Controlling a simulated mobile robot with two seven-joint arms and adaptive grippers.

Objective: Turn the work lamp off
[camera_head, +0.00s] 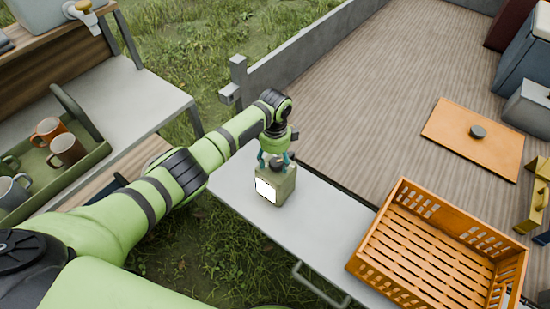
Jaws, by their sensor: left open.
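The work lamp (282,188) is a small olive-tan box with a bright white lit panel on its front left side. It stands upright on the grey tabletop (320,213). A dark knob or cap shows on its top, partly hidden by my gripper. My left gripper (275,163) points down over the lamp's top, its teal fingers open around the dark knob. I cannot tell whether the fingers touch it. My right gripper is not in view.
An orange slatted crate (400,187) stands at the table's right end. An orange board (450,135) with a dark knob lies on the deck beyond. At left, a green tray (88,165) holds several mugs on another table. Grey tabletop around the lamp is clear.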

